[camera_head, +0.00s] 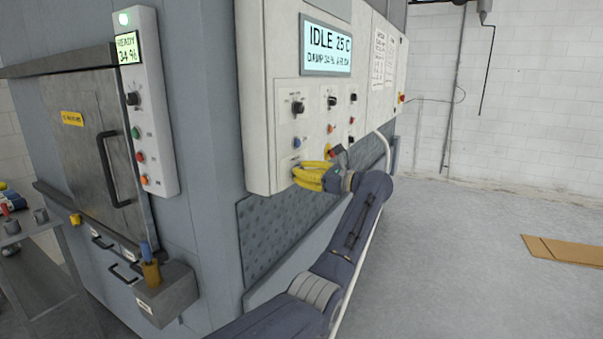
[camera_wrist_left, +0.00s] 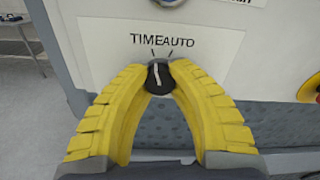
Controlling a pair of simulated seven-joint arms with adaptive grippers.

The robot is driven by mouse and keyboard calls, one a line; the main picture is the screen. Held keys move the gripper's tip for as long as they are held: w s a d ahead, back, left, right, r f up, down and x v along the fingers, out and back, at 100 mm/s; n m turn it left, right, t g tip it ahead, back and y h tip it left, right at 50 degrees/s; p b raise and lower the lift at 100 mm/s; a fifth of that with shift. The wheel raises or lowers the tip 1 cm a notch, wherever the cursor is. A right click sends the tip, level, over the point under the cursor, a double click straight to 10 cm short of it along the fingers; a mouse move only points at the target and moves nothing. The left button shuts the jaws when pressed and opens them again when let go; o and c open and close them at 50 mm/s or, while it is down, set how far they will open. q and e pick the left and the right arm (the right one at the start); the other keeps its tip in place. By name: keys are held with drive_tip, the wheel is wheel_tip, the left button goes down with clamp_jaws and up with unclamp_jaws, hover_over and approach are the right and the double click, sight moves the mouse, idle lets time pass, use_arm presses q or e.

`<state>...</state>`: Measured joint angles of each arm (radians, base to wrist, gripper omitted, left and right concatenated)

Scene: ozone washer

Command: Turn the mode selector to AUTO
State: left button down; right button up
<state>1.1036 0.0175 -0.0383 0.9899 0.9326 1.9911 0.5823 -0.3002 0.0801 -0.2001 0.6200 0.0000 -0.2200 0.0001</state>
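The mode selector (camera_wrist_left: 159,78) is a round black knob with a white pointer line, under the printed words TIME at left and AUTO at right. My right gripper is not in view.
Above the gripper are several knobs and buttons, including a blue button (camera_head: 297,144), and a display (camera_head: 326,48) reading IDLE 25 C. A second panel (camera_head: 150,100) and a door handle (camera_head: 113,168) are at left. Open floor (camera_head: 470,250) lies right.

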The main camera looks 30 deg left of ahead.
use_arm(q)
drive_tip(key=shift+r+m, duration=0.15)
drive_tip(key=shift+m, duration=0.15)
drive_tip(key=m, duration=0.4)
drive_tip(key=shift+r+m, duration=0.15)
drive_tip(key=shift+m, duration=1.35)
drive_tip(key=shift+r, duration=0.1)
drive_tip(key=c, duration=1.1)
unclamp_jaws()
drive_tip(key=shift+f, duration=0.2)
drive_tip(key=shift+o, duration=0.2)
drive_tip(key=shift+m, duration=0.3)
drive_tip(key=shift+f, duration=0.1)
drive_tip(key=d, duration=1.2)
drive_tip(key=shift+w, duration=0.3)
